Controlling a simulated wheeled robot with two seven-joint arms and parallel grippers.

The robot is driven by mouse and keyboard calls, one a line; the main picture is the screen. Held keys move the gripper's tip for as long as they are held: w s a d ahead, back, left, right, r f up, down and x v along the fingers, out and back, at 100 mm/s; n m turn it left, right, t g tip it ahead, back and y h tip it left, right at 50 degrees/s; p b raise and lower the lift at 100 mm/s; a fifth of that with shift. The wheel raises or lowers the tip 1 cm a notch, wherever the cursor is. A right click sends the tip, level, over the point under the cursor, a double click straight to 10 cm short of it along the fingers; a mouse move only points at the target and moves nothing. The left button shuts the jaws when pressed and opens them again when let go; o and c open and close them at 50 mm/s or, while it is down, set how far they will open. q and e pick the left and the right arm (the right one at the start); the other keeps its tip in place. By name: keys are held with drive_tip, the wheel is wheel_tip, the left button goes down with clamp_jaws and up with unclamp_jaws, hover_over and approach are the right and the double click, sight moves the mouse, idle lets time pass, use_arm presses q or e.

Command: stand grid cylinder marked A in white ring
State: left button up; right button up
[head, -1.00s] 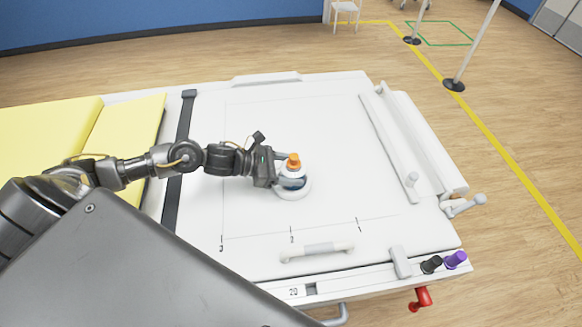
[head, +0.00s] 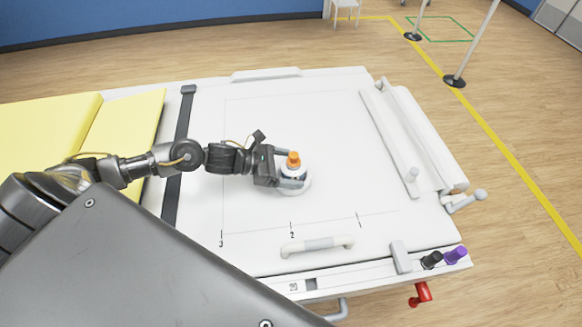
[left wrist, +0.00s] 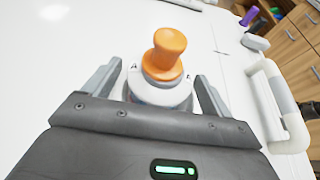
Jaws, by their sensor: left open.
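The grid cylinder with an orange knob (head: 293,160) stands upright over the white ring (head: 302,189) on the white board. In the left wrist view, the orange knob (left wrist: 168,52) rises from a white collar with a letter A on its left side. My left gripper (head: 291,168) is open, with one finger on each side of the cylinder; gaps show between fingers and cylinder in the wrist view. The gripper hides the cylinder's lower part, so how deep it sits in the ring cannot be told. My right gripper is not in view.
A white handle (head: 318,245) lies in front of the ring. White rails (head: 400,140) run along the board's right side. Black (head: 431,260) and purple (head: 456,255) knobs sit at the front right corner. Yellow pads (head: 130,130) lie at left. The board behind the ring is clear.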

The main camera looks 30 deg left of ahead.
use_arm(q)
drive_tip(key=shift+r, duration=0.1)
drive_tip(key=shift+r+p, duration=0.3)
drive_tip(key=shift+p, duration=0.15)
drive_tip(key=shift+s+a+f, duration=0.1)
drive_tip(key=shift+s+a, duration=0.1)
drive_tip(key=shift+a, duration=0.1)
drive_tip(key=b+v, duration=0.3)
drive_tip(key=v, duration=0.8)
drive_tip(key=shift+r+b, duration=0.25)
drive_tip(key=shift+b, duration=0.05)
